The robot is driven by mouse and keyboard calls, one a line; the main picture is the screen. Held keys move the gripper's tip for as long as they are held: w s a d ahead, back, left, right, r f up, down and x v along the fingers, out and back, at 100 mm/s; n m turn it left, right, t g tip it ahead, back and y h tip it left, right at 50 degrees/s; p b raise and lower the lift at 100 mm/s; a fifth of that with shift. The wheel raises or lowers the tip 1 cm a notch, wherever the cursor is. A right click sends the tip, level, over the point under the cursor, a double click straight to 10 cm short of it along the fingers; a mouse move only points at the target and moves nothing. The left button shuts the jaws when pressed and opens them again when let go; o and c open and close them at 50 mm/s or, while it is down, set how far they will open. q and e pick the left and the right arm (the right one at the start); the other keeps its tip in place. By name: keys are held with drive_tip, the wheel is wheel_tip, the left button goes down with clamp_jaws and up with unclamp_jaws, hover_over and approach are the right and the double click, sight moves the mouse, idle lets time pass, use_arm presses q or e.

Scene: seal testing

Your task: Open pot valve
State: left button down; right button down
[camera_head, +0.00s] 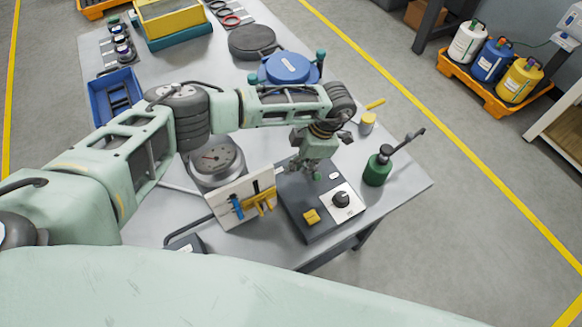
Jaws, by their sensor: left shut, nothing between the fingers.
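My left arm reaches in from the left across the table. My left gripper (307,170) points down above the dark control box (308,205), at its back edge, with its fingers shut and empty. A blue-lidded pot (288,67) with teal side handles stands behind my forearm, which hides its lower part. I cannot make out a valve on it for certain. A small yellow lever (375,103) sticks up above a yellow cylindrical piece (368,122) to the right of my wrist; how they join is unclear. My right gripper is not in view.
A green bottle (378,166) with a dark lever stands to the right. A blue tray (116,96) and a dark round disc (252,41) lie farther back.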

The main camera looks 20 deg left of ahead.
use_arm(q)
drive_tip(key=shift+w+d+r, duration=0.15)
drive_tip(key=shift+d, duration=0.1)
drive_tip(key=shift+a, duration=0.1)
drive_tip(key=shift+b, duration=0.35)
drive_tip(key=n+b, duration=0.1)
drive_tip(key=d+n+b, duration=0.1)
drive_tip(key=b, duration=0.1)
drive_tip(key=shift+d+f+n+g, duration=0.3)
drive_tip(key=shift+g, duration=0.1)
drive_tip(key=shift+d+r+b, duration=0.15)
drive_tip(key=shift+d+b, duration=0.1)
drive_tip(key=shift+b, duration=0.2)
drive_tip(key=shift+r, duration=0.25)
drive_tip(key=v, duration=1.1)
drive_tip(key=shift+r, duration=0.45)
